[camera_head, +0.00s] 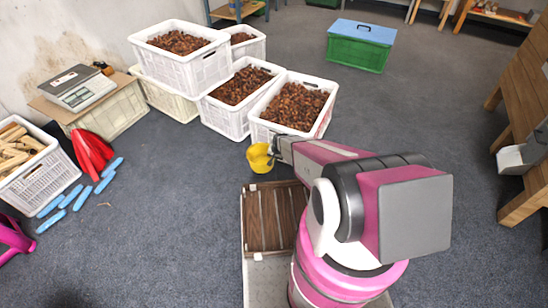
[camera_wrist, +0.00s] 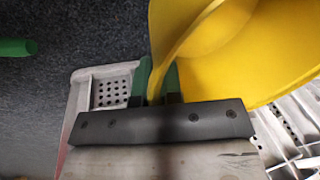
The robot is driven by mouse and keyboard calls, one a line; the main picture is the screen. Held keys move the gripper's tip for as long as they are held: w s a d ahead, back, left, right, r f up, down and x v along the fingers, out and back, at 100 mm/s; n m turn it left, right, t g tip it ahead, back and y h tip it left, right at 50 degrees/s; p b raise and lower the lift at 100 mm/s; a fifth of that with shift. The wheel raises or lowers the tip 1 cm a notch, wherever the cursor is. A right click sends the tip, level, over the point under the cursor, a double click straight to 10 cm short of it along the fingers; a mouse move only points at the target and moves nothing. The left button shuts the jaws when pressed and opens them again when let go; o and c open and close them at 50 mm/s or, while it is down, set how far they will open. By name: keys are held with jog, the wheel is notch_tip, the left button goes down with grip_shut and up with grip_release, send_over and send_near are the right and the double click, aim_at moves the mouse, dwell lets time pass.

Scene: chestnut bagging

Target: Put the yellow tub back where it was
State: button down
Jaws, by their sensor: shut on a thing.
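The yellow tub (camera_head: 258,158) hangs at the end of my arm in the head view, in front of the nearest white crates. In the wrist view the yellow tub (camera_wrist: 225,50) fills the upper right, its curved wall close to the camera. My gripper (camera_head: 274,150) is shut on the tub's rim. Its green fingers (camera_wrist: 158,80) pinch the wall in the wrist view. The inside of the tub is only partly visible, and I cannot tell whether it is empty.
White crates of chestnuts (camera_head: 333,88) stand just behind the tub, one stacked higher (camera_head: 190,76). A scale (camera_head: 77,88) sits on a box at the left. A green box with a blue lid (camera_head: 358,58) stands at the back. The floor (camera_head: 180,200) to the left is open.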

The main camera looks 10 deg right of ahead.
jog(key=shift+s+d+x, duration=0.15)
jog(key=shift+d+x, duration=0.05)
jog(key=shift+x, duration=0.8)
jog(key=shift+s+d+x, duration=0.15)
jog(key=shift+x, duration=0.9)
jog(key=shift+s+d+x, duration=0.2)
jog(key=shift+x, duration=0.8)
jog(key=shift+f, duration=0.75)
jog(key=c, duration=1.2)
grip_release()
jog(key=shift+r, duration=0.1)
jog(key=s+d+r+n, duration=0.1)
jog(key=s+r, duration=0.2)
jog(key=r, duration=0.8)
jog(key=s+d+r, duration=0.2)
jog(key=s+r, duration=0.2)
jog(key=r, duration=0.6)
jog(key=s+d+r+n, duration=0.1)
jog(key=s+r, duration=0.2)
jog(key=r, duration=0.8)
jog(key=s+d+r+n+h, duration=0.1)
jog(key=s+r, duration=0.5)
jog(key=r, duration=0.2)
jog(key=s+d+r+g, duration=0.1)
jog(key=s+d+r, duration=0.1)
jog(key=s+r, duration=0.4)
notch_tip(320, 180, up, 3)
jog(key=shift+s+d+n+g+h, duration=0.2)
jog(key=shift+n+g+h, duration=0.1)
jog(key=shift+n+h, duration=0.1)
